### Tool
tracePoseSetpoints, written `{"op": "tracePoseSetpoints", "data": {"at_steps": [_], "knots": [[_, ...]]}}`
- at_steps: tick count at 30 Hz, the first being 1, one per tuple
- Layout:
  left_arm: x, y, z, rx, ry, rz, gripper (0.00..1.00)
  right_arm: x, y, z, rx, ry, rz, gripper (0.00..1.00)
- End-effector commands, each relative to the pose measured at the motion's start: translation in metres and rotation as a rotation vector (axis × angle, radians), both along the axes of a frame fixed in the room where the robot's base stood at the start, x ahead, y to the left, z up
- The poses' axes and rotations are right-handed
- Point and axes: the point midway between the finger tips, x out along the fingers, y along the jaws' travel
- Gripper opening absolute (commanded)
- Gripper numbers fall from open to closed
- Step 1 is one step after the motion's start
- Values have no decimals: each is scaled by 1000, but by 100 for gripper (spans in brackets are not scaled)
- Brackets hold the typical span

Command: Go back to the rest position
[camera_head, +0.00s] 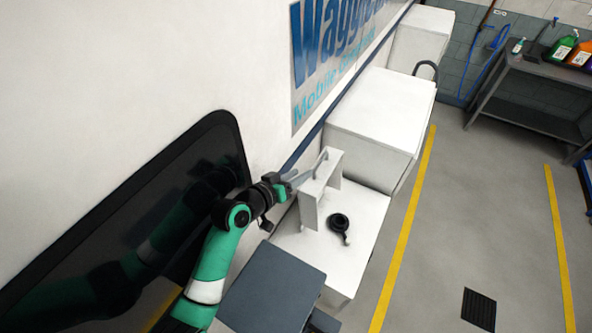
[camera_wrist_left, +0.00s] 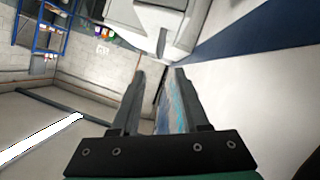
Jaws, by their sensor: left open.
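My left gripper (camera_head: 298,179) comes in from the left on its green and black arm, close beside the van's white side. In the left wrist view its two dark fingers (camera_wrist_left: 161,76) stand apart with nothing held between them. In the head view the fingers are next to a small white upright stand (camera_head: 311,203); whether they touch it I cannot tell. My right gripper is in neither view.
A black coiled item (camera_head: 339,222) lies on a white top (camera_head: 364,213) beside the stand. A large white box (camera_head: 375,115) stands behind. A dark grey panel (camera_head: 272,290) is in front. Floor (camera_head: 440,235) to the right is open. A bench (camera_head: 530,85) holds bottles.

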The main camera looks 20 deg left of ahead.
Motion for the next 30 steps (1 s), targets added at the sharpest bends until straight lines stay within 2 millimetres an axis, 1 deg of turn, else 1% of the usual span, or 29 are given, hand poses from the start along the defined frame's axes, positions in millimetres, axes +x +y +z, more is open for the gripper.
{"op": "tracePoseSetpoints", "data": {"at_steps": [13, 14, 15, 17, 20, 21, 23, 24, 26, 27, 29, 30], "knots": [[0, -1, 0, 0, -1, -2, 45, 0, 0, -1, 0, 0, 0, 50], [1, -3, 1, 0, -3, -6, 45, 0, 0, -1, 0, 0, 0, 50], [3, -7, 7, 0, -12, -12, 45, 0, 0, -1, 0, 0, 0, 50], [8, -14, 26, 3, -48, -23, 45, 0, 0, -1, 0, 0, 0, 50], [14, -23, 87, 25, -173, -34, 45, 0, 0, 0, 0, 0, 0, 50], [13, -26, 120, 42, -242, -34, 45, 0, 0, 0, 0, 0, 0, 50], [8, -29, 173, 73, -357, -30, 45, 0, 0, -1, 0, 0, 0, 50], [1, -31, 209, 94, -437, -21, 45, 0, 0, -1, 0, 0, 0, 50], [-14, -32, 260, 123, -554, -5, 45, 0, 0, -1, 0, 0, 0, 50], [-28, -32, 293, 143, -632, 11, 45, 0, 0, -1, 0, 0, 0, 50], [-53, -30, 341, 169, -751, 40, 45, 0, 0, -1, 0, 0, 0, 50], [-73, -28, 371, 186, -830, 64, 45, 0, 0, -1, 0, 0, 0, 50]]}}
